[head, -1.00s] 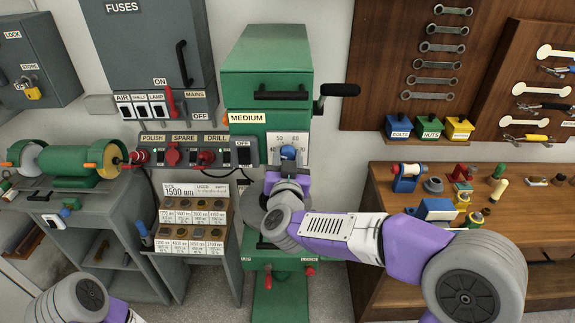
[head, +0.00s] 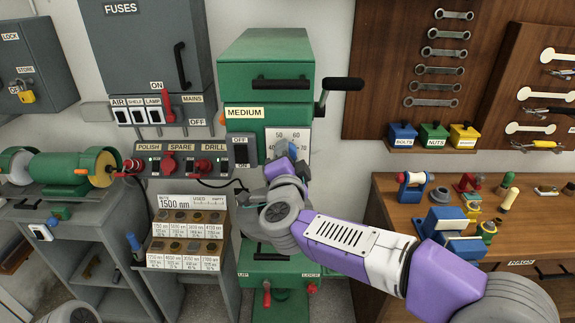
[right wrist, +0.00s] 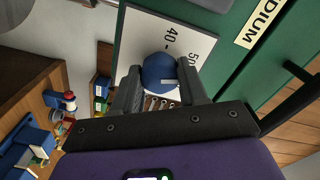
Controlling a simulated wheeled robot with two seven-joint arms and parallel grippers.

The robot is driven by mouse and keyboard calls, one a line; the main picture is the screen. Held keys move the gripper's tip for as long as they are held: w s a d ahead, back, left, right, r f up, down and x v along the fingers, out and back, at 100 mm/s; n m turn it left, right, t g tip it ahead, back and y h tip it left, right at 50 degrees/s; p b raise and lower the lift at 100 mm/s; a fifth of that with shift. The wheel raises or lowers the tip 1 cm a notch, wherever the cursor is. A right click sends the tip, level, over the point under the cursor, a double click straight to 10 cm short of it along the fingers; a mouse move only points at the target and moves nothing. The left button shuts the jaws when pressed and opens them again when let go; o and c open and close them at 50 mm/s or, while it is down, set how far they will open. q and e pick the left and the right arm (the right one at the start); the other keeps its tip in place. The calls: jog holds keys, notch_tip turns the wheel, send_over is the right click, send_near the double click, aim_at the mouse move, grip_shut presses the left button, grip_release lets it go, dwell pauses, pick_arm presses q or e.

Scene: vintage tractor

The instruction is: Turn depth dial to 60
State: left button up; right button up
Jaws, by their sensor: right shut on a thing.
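The depth dial is a blue round knob (head: 282,145) on a white scale plate (head: 300,137) on the front of the green drill machine (head: 266,75). Numbers including 50 and 60 show along the plate's top. My right gripper (head: 284,158) is shut on the knob and partly hides it in the head view. In the right wrist view the blue knob (right wrist: 159,72) sits between the two dark fingers (right wrist: 159,76), with 40 and 50 on the plate (right wrist: 165,38) beyond. A short white mark shows on the knob; I cannot tell which number it points at. My left gripper is out of view.
A MEDIUM label (head: 244,112) and black crank handle (head: 343,84) are near the dial. A switch panel (head: 180,160) is to the left, above a bit rack (head: 187,238). A wooden bench (head: 400,190) with clutter stands right.

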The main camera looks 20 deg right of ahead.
jog(key=shift+m+b, duration=2.95)
jog(key=shift+m, duration=1.65)
jog(key=o, duration=1.1)
jog(key=shift+c, duration=0.2)
jog(key=v, duration=0.7)
jog(key=shift+s, duration=0.3)
